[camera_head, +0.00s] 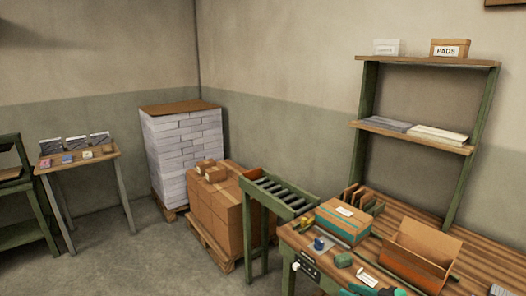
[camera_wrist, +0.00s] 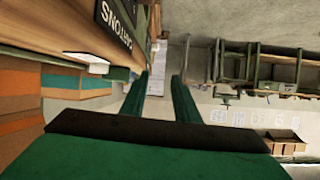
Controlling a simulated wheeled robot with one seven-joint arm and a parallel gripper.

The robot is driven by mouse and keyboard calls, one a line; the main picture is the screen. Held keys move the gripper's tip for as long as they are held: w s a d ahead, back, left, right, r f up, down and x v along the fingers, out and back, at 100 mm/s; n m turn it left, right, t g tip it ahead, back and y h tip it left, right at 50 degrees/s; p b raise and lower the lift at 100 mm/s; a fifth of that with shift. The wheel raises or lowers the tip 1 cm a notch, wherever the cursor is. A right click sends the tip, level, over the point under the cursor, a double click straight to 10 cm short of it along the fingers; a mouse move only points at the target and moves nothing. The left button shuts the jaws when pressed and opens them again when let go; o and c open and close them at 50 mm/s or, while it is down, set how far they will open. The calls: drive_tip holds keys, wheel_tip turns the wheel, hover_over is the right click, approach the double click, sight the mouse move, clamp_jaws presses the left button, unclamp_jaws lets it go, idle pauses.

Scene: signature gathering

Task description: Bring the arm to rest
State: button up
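My gripper (camera_wrist: 160,82) shows in the wrist view as two dark green fingers pointing away from the camera. They stand apart with a bare gap between them, and nothing is held. In the head view, a teal and black part at the bottom edge, over the workbench (camera_head: 478,246), looks like part of my arm; its fingers cannot be made out there.
The bench holds a teal-banded box (camera_head: 343,222), an open carton (camera_head: 415,250), a green object (camera_head: 343,260) and a tape roll. A shelf (camera_head: 412,134) stands behind. A roller conveyor (camera_head: 280,192), stacked cartons (camera_head: 213,208) and a side table (camera_head: 78,161) stand left. Floor between is clear.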

drive_tip(key=s+a+f+m+h, duration=0.2)
drive_tip(key=s+a+f, duration=0.25)
drive_tip(key=f, duration=0.55)
drive_tip(key=s+a+f+m+h, duration=0.25)
drive_tip(key=a+f, duration=0.35)
drive_tip(key=f, duration=0.3)
drive_tip(key=s+a+f+m+h, duration=0.1)
drive_tip(key=s+a+f, duration=0.3)
drive_tip(key=s, duration=0.3)
drive_tip(key=s+a+f+m+h, duration=0.2)
drive_tip(key=s+a+f, duration=0.2)
drive_tip(key=s, duration=0.4)
drive_tip(key=s+a+r+t+h, duration=0.1)
drive_tip(key=s+a+r, duration=0.2)
drive_tip(key=s, duration=0.4)
drive_tip(key=s+a+r+t+h, duration=0.1)
drive_tip(key=s+a+r, duration=0.2)
drive_tip(key=s, duration=0.5)
drive_tip(key=s+a+r+t+y, duration=0.1)
drive_tip(key=s+a+r, duration=0.1)
drive_tip(key=s+r, duration=0.3)
drive_tip(key=s+a+r+n+t+y, duration=0.1)
drive_tip(key=s+a+r, duration=0.1)
drive_tip(key=s+r, duration=0.4)
wheel_tip(320, 180, up, 5)
drive_tip(key=shift+s+r+t, duration=0.1)
drive_tip(key=shift+s+t, duration=0.2)
drive_tip(key=shift+s+a, duration=0.1)
